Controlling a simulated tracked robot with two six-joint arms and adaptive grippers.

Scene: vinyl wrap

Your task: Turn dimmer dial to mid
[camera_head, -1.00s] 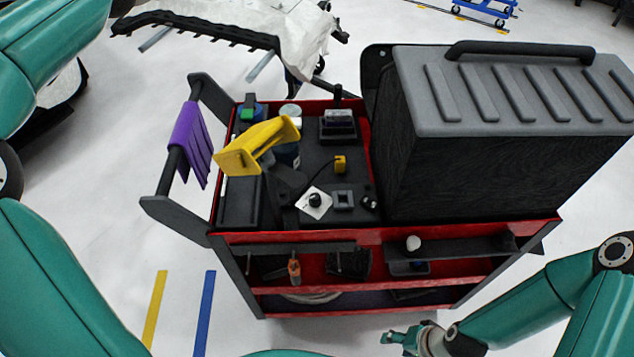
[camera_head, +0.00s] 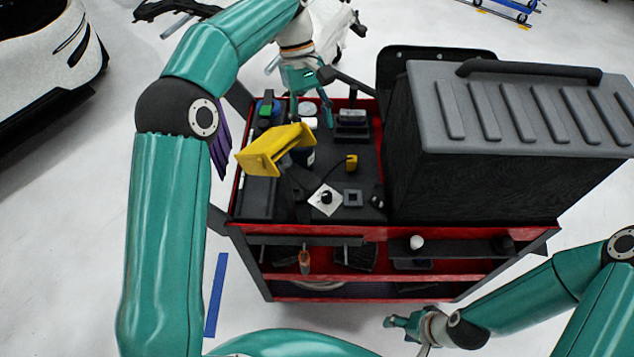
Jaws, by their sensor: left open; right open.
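The dimmer dial (camera_head: 326,197) is a small black knob on a white square plate (camera_head: 318,206) that lies tilted on the cart's dark top tray. Its pointer setting is too small to read. My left gripper (camera_head: 311,112) is open and points down over the back of the tray, behind the dial and apart from it. My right gripper (camera_head: 388,322) is open and empty, low in front of the cart at the bottom of the view.
A yellow bracket (camera_head: 272,150) stands left of the dial. A grey square part (camera_head: 352,198) and a small yellow block (camera_head: 351,162) lie beside it. A large grey-lidded black case (camera_head: 490,150) fills the cart's right side. The red cart rim (camera_head: 300,229) borders the tray.

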